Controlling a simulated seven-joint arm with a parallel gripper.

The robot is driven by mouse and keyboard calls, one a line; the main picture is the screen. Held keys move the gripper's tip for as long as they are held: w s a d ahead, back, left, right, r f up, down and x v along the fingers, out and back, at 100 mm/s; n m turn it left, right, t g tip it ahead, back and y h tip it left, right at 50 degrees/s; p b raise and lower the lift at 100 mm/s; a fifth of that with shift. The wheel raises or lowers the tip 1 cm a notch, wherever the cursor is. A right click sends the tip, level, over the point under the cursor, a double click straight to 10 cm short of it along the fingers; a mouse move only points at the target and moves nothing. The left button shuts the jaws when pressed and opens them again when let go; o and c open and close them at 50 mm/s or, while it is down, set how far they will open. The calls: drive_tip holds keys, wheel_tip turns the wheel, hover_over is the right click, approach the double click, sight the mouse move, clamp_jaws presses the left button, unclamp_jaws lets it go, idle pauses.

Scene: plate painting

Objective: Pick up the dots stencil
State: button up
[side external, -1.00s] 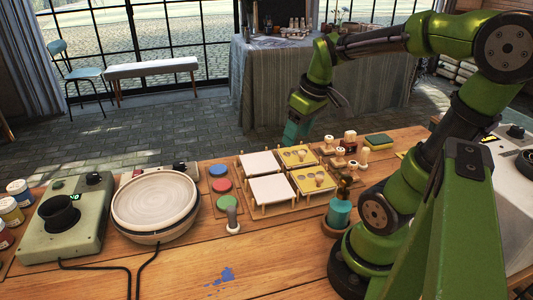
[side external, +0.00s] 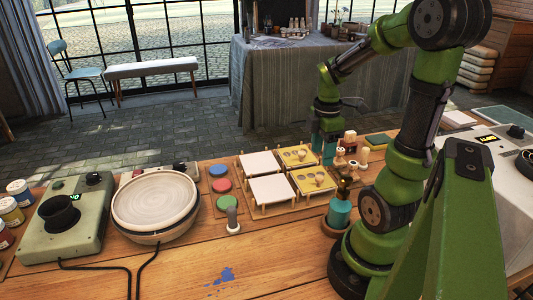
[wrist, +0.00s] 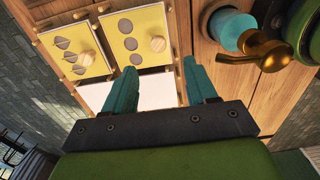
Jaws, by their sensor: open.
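The dots stencil (wrist: 128,48) is a yellow sheet with a row of dark round shapes and a wooden knob. In the side view, the front yellow sheet (side external: 301,187) appears to be it, lying in a wooden rack. My gripper (side external: 326,158) is above the right end of the rack, near the back yellow sheet, pointing down. In the wrist view, my gripper's teal fingers (wrist: 160,65) are spread with nothing between them. The dots stencil lies beyond the fingertips, slightly left of centre.
A second yellow stencil (wrist: 75,38) with pointed shapes lies beside it. White sheets (side external: 271,190) fill the rack's left side. A teal pot with a copper spout (side external: 340,212) stands close in front. Wooden-handled stamps (side external: 340,157) stand to the right.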

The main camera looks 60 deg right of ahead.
sight(320, 176)
wheel_tip(320, 176, down, 10)
drive_tip(key=shift+d+r, duration=0.15)
drive_tip(key=shift+r, duration=0.05)
idle(0.3)
